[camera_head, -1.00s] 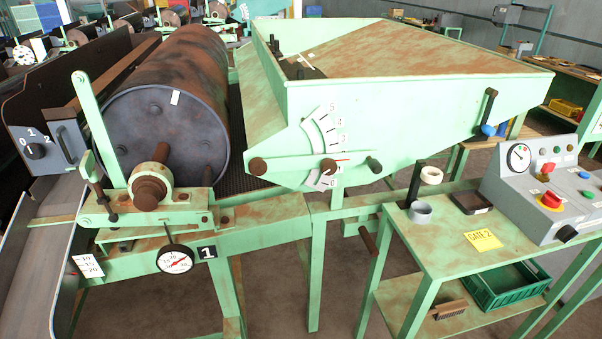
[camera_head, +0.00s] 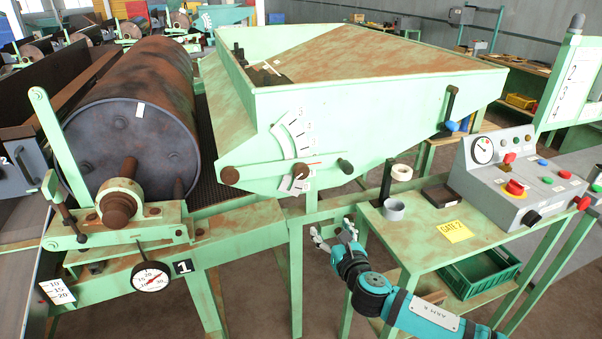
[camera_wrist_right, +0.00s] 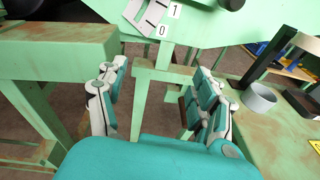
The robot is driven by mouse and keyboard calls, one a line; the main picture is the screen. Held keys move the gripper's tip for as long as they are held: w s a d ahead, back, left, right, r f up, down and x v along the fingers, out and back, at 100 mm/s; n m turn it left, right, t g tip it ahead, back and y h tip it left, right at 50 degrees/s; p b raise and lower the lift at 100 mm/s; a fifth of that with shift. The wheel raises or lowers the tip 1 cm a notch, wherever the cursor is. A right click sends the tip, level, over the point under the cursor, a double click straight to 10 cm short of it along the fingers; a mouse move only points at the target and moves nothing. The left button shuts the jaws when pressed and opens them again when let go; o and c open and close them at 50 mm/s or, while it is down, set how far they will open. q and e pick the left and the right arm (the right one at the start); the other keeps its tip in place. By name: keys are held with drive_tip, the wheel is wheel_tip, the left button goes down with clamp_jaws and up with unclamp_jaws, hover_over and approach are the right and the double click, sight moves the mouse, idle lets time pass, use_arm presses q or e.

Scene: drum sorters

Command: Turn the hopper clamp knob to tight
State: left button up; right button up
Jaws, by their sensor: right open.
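The green hopper (camera_head: 380,105) stands behind the frame. A black handle with a blue knob (camera_head: 451,125) is on the hopper's right side. I cannot tell which is the clamp knob. My right gripper (camera_head: 334,231) is open and empty, below the front knobs and apart from them. It also shows in the wrist view (camera_wrist_right: 158,70).
A green bench (camera_head: 405,226) on the right holds a grey ring (camera_head: 394,210), a black upright post (camera_head: 386,182) and a grey control box (camera_head: 520,185). A rusty drum (camera_head: 135,115) and dial gauge (camera_head: 150,277) are on the left. Frame legs stand beside my gripper.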

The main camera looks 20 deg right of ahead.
sight(302, 173)
wheel_tip(302, 173, up, 9)
drive_tip(key=s+a+n+t, duration=0.1)
drive_tip(key=a+n+t, duration=0.1)
drive_tip(key=n, duration=0.3)
drive_tip(key=shift+y, duration=0.4)
drive_tip(key=w, duration=1.1)
drive_tip(key=w+a+p, duration=0.1)
drive_tip(key=w, duration=0.5)
drive_tip(key=shift+w+f, duration=0.15)
drive_tip(key=shift+f, duration=0.1)
drive_tip(key=shift+m, duration=0.3)
drive_tip(key=c, duration=1.2)
